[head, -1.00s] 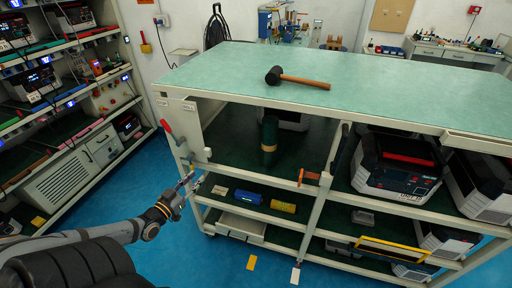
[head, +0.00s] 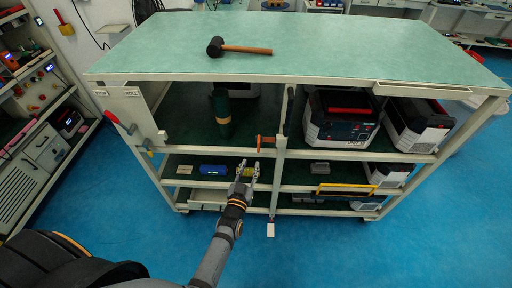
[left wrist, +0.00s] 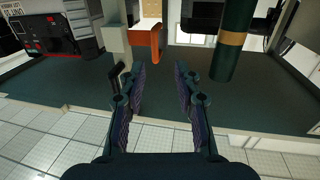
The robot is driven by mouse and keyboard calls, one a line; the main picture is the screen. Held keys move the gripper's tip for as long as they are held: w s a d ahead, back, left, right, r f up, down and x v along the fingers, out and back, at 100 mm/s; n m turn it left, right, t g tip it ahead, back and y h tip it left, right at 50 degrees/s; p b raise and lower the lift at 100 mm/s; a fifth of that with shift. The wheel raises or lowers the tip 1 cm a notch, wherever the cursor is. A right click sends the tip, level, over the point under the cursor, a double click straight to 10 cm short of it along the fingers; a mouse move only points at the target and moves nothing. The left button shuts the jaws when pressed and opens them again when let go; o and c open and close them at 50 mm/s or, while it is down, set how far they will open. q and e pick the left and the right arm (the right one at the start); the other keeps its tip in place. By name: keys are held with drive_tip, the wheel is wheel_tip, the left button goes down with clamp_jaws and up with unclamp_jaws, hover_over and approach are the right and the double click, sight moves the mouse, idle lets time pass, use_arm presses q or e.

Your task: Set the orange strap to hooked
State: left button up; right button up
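An orange piece, likely the strap, also shows in the left wrist view (left wrist: 145,42), ahead of the fingers and left of the green cylinder. My left gripper (head: 247,166) is in front of the shelves, just below and left of the strap, apart from it. Its fingers are spread and empty, as the left wrist view (left wrist: 160,68) shows. My right gripper is out of view.
A dark green cylinder (head: 221,113) stands on the shelf left of the post. A power unit (head: 340,118) is right of it. A mallet (head: 238,48) lies on the bench top. Blue floor in front is clear.

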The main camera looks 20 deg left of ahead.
sight(259, 144)
use_arm(q)
drive_tip(key=w+b, duration=0.3)
drive_tip(key=w, duration=0.7)
drive_tip(key=shift+a, duration=0.2)
drive_tip(key=shift+c, duration=0.4)
clamp_jaws()
drive_tip(key=shift+w+f, duration=0.1)
